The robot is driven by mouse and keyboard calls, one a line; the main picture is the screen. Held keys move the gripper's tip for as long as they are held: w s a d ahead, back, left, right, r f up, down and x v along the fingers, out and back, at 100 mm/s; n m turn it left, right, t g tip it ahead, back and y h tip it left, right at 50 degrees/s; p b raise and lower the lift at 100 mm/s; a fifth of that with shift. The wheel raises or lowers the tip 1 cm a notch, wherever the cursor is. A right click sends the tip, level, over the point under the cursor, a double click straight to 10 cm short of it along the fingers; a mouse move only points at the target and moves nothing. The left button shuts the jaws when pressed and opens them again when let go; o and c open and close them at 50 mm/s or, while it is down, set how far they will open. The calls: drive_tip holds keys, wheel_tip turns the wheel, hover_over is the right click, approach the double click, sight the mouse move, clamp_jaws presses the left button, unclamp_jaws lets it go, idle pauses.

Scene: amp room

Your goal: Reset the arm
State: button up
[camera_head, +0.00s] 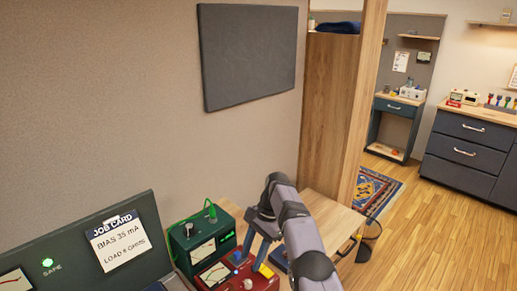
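My arm rises from the lower right of the head view and bends over at the top. My gripper (254,252) points down over the back of a red instrument box (221,272). Its two dark fingers show apart with a gap between them. I see nothing held between them. Whether the fingertips touch the red box or something behind it cannot be told.
A green meter box (187,250) with a green cable stands left of the gripper. A dark panel (90,240) bears a job card (118,240) and a lit green "SAFE" lamp (48,263). A wooden table (333,219) lies behind my arm. Open floor (430,235) is at right.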

drive_tip(key=s+d+r+n+t+h, duration=0.2)
drive_tip(key=s+d+r+n, duration=0.35)
drive_tip(key=s+d, duration=0.5)
drive_tip(key=s+d+f+n, duration=0.1)
drive_tip(key=s+d+n, duration=0.1)
drive_tip(key=s, duration=0.8)
drive_tip(key=s+d+f+n+h, duration=0.1)
drive_tip(key=s+d, duration=0.3)
drive_tip(key=s, duration=0.7)
drive_tip(key=shift+s+d+f+n+t, duration=0.15)
drive_tip(key=shift+d+f+n+t, duration=0.2)
drive_tip(key=shift+n, duration=0.4)
